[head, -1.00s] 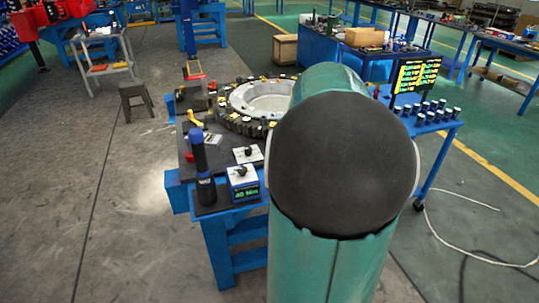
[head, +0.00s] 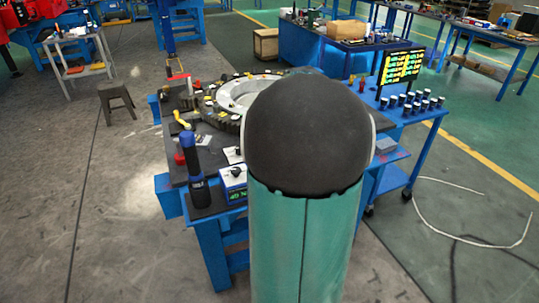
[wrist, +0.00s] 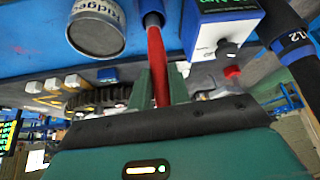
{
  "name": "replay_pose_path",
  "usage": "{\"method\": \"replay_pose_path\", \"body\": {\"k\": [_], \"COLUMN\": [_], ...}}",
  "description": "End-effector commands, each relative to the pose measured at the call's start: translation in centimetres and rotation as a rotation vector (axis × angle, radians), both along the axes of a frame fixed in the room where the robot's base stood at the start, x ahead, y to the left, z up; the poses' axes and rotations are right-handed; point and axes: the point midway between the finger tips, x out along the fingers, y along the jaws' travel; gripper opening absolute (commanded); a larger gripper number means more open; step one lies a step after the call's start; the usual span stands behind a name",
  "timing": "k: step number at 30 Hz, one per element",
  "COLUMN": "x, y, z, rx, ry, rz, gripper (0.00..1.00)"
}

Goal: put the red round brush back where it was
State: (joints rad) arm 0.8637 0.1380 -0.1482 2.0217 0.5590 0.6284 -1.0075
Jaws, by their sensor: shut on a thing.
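The red round brush (wrist: 157,62) shows in the wrist view as a red handle with a dark and silver collar at its upper end. My gripper (wrist: 161,85) is shut on the red handle, with a green finger on either side of it. The brush's far end is cut off by the top edge. In the head view my arm covers the gripper and the brush, so I cannot tell there how far they are from the bench.
A labelled round tin (wrist: 96,28), a white box with a knob (wrist: 228,45) and a dark cylindrical tool (wrist: 297,50) are close around the brush. The workbench (head: 212,225) holds a large ring part (head: 240,95). A display (head: 401,66) stands on the cart at right.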

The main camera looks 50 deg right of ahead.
Motion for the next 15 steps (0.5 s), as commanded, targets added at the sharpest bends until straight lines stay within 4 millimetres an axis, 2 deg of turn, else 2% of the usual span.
{"method": "replay_pose_path", "body": {"k": [13,14,15], "x": [0.04,0.06,0.08], "y": [0.10,0.10,0.10], "z": [-0.78,-0.74,-0.73], "rx": [0.000,0.000,0.000], "ry": [0.000,0.000,0.000], "rz": [0.000,0.000,0.001], "gripper": [0.00,0.25,0.32]}}
